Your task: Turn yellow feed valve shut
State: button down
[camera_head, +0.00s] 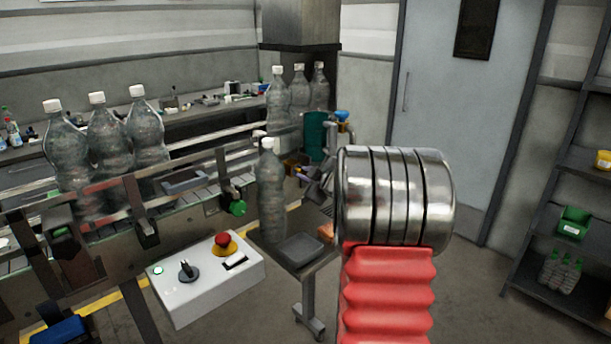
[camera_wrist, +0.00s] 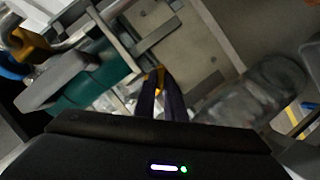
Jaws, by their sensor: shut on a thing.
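In the wrist view my gripper (camera_wrist: 160,78) has its two dark fingers close together. They are shut on a small yellow piece (camera_wrist: 158,92), which looks like the handle of the yellow feed valve. The fingers hide most of it, so its turn angle cannot be told. A teal cylinder (camera_wrist: 98,84) lies just left of the fingers; it shows in the head view as a teal container (camera_head: 314,135) beyond the conveyor. In the head view my arm's silver joint and red sleeve stand in front, and they hide most of the gripper and the valve.
A clear bottle (camera_head: 271,195) stands upright close to the left of my arm. A white control box (camera_head: 207,278) with a red button is at lower left. Bottles (camera_head: 112,150) stand along the conveyor. A shelf (camera_head: 560,240) is at right. Floor before the door (camera_head: 440,100) is clear.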

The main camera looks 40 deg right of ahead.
jog(key=shift+f+m+y, duration=0.25)
jog(key=shift+m+y, duration=0.25)
jog(key=shift+m, duration=0.6)
jog(key=c, duration=1.8)
grip_release()
jog(key=shift+r, duration=0.15)
jog(key=shift+c, duration=0.2)
jog(key=shift+d+r, duration=0.1)
jog(key=shift+r, duration=0.05)
jog(key=shift+s+r, duration=0.15)
